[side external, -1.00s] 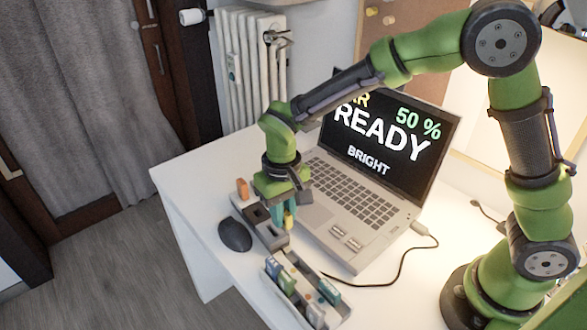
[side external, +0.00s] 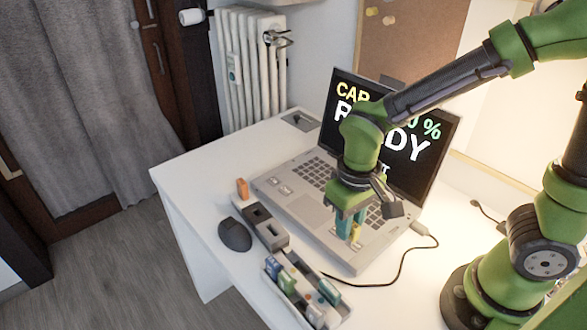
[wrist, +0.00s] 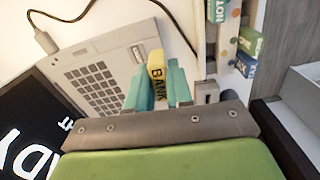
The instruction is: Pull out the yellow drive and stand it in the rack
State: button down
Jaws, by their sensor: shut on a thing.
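The yellow drive (side external: 356,232), marked BANK in the wrist view (wrist: 157,73), is between the teal fingers of my gripper (side external: 349,222). My gripper is shut on it, over the front right part of the laptop (side external: 310,205). The fingers hide part of the drive, and I cannot tell whether it touches the laptop. A grey slotted block (side external: 268,228), which looks like the rack, stands on the desk in front of the laptop. An open slot shows in it. An orange drive (side external: 242,188) stands at its far end.
A tray (side external: 325,318) with several coloured drives sits at the desk's front, right of the block. A black mouse (side external: 235,235) lies left of the block. A dark cable (side external: 385,283) runs from the laptop's right side. White desk is free at the back left (side external: 205,155).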

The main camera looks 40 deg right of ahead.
jog(key=shift+r, duration=1.75)
jog(key=shift+a, duration=0.15)
jog(key=w+a+f, duration=0.1)
jog(key=w+a, duration=0.3)
jog(key=a, duration=0.3)
jog(key=shift+a+n, duration=0.3)
jog(key=shift+a, duration=0.1)
jog(key=shift+f, duration=2.9)
